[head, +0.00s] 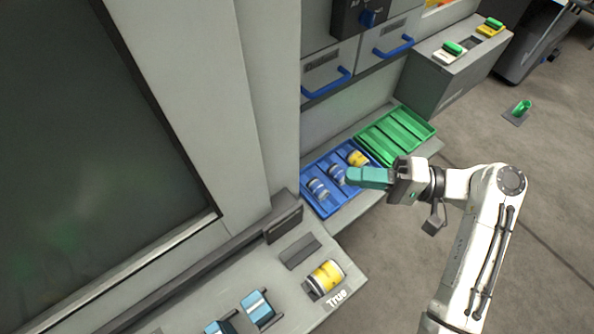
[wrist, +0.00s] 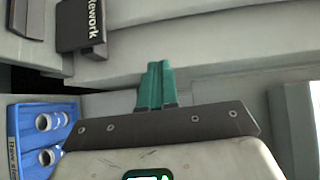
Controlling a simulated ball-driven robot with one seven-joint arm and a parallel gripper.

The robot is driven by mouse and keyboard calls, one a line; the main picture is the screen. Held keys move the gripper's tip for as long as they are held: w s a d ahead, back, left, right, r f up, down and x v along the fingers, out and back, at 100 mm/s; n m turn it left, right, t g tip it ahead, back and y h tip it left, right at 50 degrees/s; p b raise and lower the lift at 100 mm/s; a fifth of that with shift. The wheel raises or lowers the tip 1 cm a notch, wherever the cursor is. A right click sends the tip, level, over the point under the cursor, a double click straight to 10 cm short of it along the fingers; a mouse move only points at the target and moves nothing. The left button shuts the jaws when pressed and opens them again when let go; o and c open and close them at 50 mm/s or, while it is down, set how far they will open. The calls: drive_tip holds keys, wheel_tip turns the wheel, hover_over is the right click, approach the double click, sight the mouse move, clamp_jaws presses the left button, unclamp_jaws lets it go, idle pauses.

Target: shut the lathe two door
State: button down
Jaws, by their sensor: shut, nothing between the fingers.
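A large grey machine front with a dark window (head: 90,130) fills the left of the head view. It may be a lathe door, but no lathe number is readable on it, and I cannot tell whether it stands open or shut. My gripper (head: 350,177) is shut and empty, its teal fingers over the blue tray, well to the right of the window. In the wrist view the teal fingers (wrist: 156,82) are together in front of a plain grey surface. No door handle is clearly visible in either view.
The blue tray (head: 331,209) holds several cylinders; a green tray (head: 431,130) lies behind it. A grey shelf (head: 290,283) in front bears a yellow-banded part (head: 325,278) and blue-topped holders. Drawers with blue handles (head: 330,85) are behind. Floor at right is mostly open.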

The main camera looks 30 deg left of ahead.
drive_tip(key=s+a+r+p, duration=0.1)
drive_tip(key=s+a+p, duration=0.2)
drive_tip(key=s+a, duration=0.4)
drive_tip(key=a, duration=0.4)
drive_tip(key=shift+s+a+r, duration=0.15)
drive_tip(key=shift+s, duration=0.1)
drive_tip(key=shift+g, duration=0.3)
